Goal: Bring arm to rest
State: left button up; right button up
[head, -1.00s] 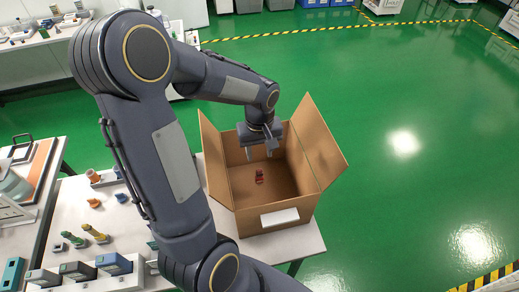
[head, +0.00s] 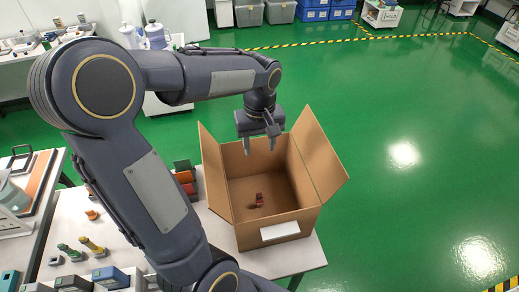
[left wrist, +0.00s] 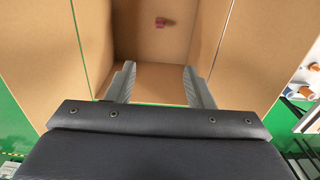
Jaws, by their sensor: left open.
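My left gripper (head: 259,148) is open and empty above the open cardboard box (head: 237,226), over its far side. In the left wrist view the two fingers (left wrist: 157,84) stand apart with nothing between them, and the box interior (left wrist: 156,48) lies below. A small dark red object (head: 260,199) lies on the box floor, well below the fingertips. It also shows in the left wrist view (left wrist: 161,22). My right gripper is not seen.
The box stands on a white table (head: 287,262) with its flaps open. Several handheld devices (head: 110,277) and yellow-green pieces (head: 92,245) lie at the left, partly behind my arm. Red and green blocks (head: 185,175) are left of the box. Green floor (head: 430,150) is clear at right.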

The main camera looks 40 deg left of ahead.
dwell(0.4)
pick_arm(q)
jog(key=s+d+r+m+t+h, duration=0.2)
jog(key=s+d+m+t, duration=0.3)
jog(key=s+d+m, duration=0.3)
jog(key=s+d+h, duration=0.1)
jog(key=s+d, duration=0.2)
jog(key=s, duration=0.3)
jog(key=shift+r+m+t+h, duration=0.25)
jog(key=shift+m+t+h, duration=0.05)
jog(key=shift+h, duration=0.1)
dwell(0.9)
